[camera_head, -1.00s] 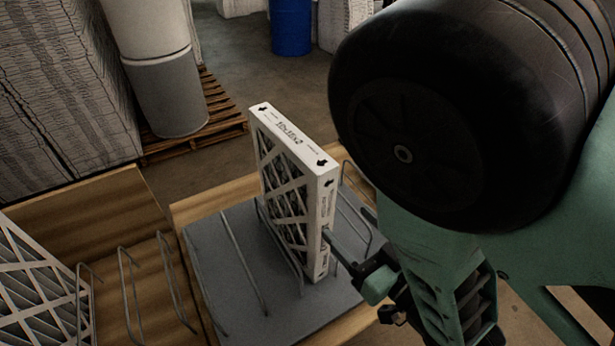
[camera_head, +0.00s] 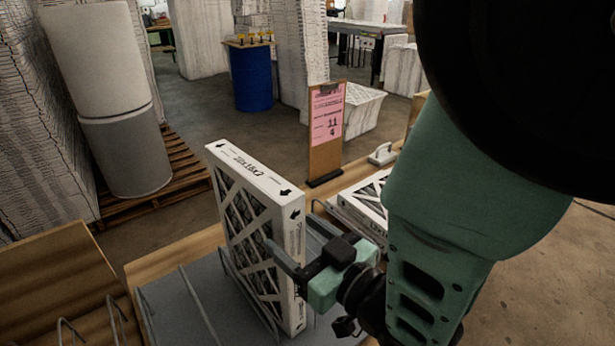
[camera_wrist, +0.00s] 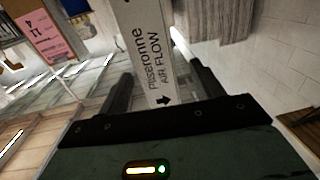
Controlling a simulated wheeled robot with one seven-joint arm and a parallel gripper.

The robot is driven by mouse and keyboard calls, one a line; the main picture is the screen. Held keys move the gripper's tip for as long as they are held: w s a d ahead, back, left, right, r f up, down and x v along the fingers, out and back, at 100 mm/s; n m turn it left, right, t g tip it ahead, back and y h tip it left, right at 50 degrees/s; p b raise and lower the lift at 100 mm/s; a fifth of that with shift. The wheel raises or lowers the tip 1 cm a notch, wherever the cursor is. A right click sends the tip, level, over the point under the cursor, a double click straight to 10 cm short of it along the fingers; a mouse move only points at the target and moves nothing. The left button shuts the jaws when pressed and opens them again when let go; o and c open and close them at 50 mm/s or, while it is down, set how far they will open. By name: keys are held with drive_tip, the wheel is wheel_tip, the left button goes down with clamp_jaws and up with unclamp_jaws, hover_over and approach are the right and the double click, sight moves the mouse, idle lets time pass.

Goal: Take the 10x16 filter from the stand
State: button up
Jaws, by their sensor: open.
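A white-framed filter (camera_head: 262,238) with a criss-cross front stands upright in the wire slots of the grey stand (camera_head: 190,300). Black arrows and size print run along its top edge, but the size is hard to read for sure. My gripper (camera_head: 290,263) is at the filter's right side edge, with one finger along the criss-cross face. In the wrist view, the filter's printed edge (camera_wrist: 147,45) lies between the two spread fingers of my gripper (camera_wrist: 157,85). The far finger is mostly hidden in the head view.
More filters (camera_head: 365,200) lie behind the stand on the right. A clipboard with a pink sheet (camera_head: 327,115) stands beyond. Empty wire slots are left of the filter. A blue barrel (camera_head: 252,78) and a pallet (camera_head: 165,185) are on the floor behind.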

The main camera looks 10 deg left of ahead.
drive_tip(key=p+x, duration=0.3)
drive_tip(key=x, duration=0.3)
drive_tip(key=shift+d+p, duration=0.1)
drive_tip(key=shift+p, duration=0.2)
drive_tip(key=shift+w+a+f, duration=0.2)
drive_tip(key=shift+w+a, duration=0.15)
drive_tip(key=c, duration=1.3)
drive_tip(key=shift+c, duration=0.7)
drive_tip(key=shift+r, duration=0.15)
